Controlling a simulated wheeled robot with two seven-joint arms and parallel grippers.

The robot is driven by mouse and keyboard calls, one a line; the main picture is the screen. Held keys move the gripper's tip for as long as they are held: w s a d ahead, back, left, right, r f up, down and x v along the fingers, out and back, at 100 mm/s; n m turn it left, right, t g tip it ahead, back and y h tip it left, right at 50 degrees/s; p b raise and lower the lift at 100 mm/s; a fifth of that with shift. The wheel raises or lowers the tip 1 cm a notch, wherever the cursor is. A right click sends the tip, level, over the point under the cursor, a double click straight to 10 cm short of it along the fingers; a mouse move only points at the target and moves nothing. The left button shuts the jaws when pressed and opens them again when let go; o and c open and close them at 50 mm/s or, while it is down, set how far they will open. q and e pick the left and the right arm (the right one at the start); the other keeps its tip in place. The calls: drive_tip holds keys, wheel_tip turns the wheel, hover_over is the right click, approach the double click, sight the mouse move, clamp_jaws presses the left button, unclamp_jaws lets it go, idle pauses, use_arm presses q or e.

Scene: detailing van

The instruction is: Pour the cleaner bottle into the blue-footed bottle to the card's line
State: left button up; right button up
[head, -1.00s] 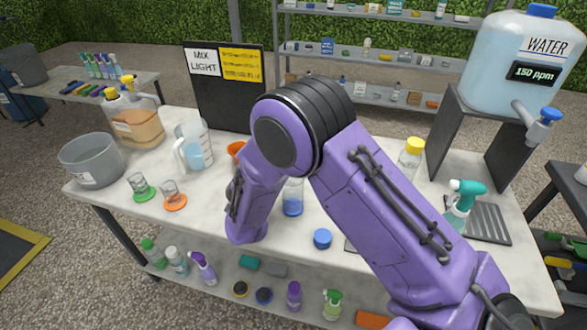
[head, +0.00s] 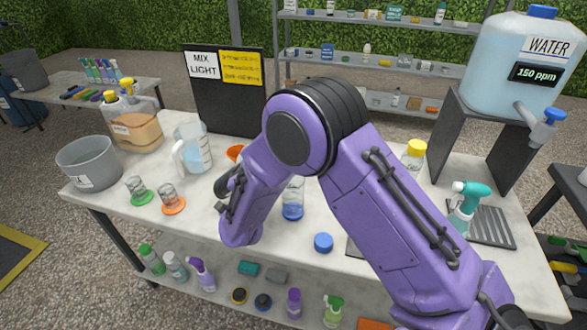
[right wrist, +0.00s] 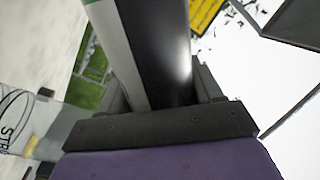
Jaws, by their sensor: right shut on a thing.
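The blue-footed bottle (head: 292,207) stands upright and uncapped on the table in the head view, its upper part partly hidden by my right arm. A clear vessel marked "STR" (right wrist: 14,118) shows at the left edge of the right wrist view. My right gripper (right wrist: 160,88) is shut on a long dark and grey object (right wrist: 160,45); I cannot tell from its surface which bottle it is. The card (head: 202,65) reads "MIX LIGHT" on a black board. My left gripper is not in view.
A blue cap (head: 323,243) lies near the table's front edge. A measuring jug (head: 196,150), an orange funnel, two small glasses, a grey tub (head: 90,165) and a pump jug (head: 135,130) stand left. A yellow-capped bottle, a teal sprayer (head: 468,205) and the water tank (head: 520,65) stand right.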

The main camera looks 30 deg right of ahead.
drive_tip(key=shift+w+a+f+m+b, duration=0.2)
drive_tip(key=shift+w+a+m+b, duration=0.1)
drive_tip(key=shift+m+b, duration=0.65)
idle(1.3)
drive_tip(key=shift+w+a+r+m+h, duration=0.1)
drive_tip(key=shift+a+r+m+h, duration=0.05)
drive_tip(key=shift+r+m, duration=0.3)
drive_tip(key=shift+w+a+r+m+h, duration=0.15)
drive_tip(key=shift+r+m, duration=0.15)
drive_tip(key=shift+m, duration=0.2)
idle(1.6)
drive_tip(key=shift+w+a+m+b, duration=0.1)
drive_tip(key=shift+m+b, duration=0.8)
drive_tip(key=shift+b, duration=0.1)
idle(1.5)
